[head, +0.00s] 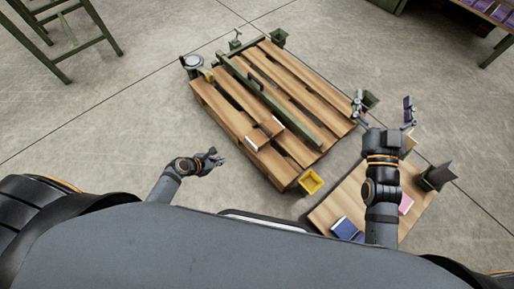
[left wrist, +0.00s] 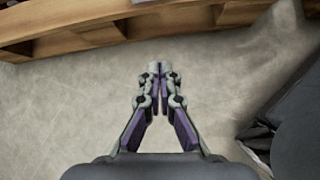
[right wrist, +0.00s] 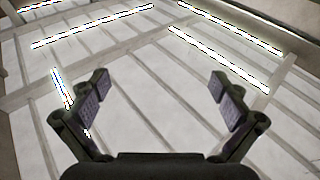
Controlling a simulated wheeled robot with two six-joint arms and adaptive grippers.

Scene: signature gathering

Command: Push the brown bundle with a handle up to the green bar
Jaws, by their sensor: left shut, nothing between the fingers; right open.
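A brown bundle (head: 257,138) with pale edges lies on the slatted wooden pallet table (head: 215,100), towards its near side. I cannot make out its handle clearly. The green bar (head: 294,119) runs lengthwise across the table, beyond the bundle, with a gap between them. My left gripper (head: 217,157) is shut and empty, off the near left side of the table and apart from the bundle. In the left wrist view its closed fingers (left wrist: 160,70) are over bare floor, with the wooden edge (left wrist: 110,32) ahead. My right gripper (head: 383,101) is open, empty and points up, right of the table.
A yellow bin (head: 311,181) stands at the table's near right corner. A lower wooden surface (head: 325,211) at the right holds a blue book (head: 344,228) and a pink one (head: 405,204). A round grey item (head: 193,62) sits at the far left corner.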

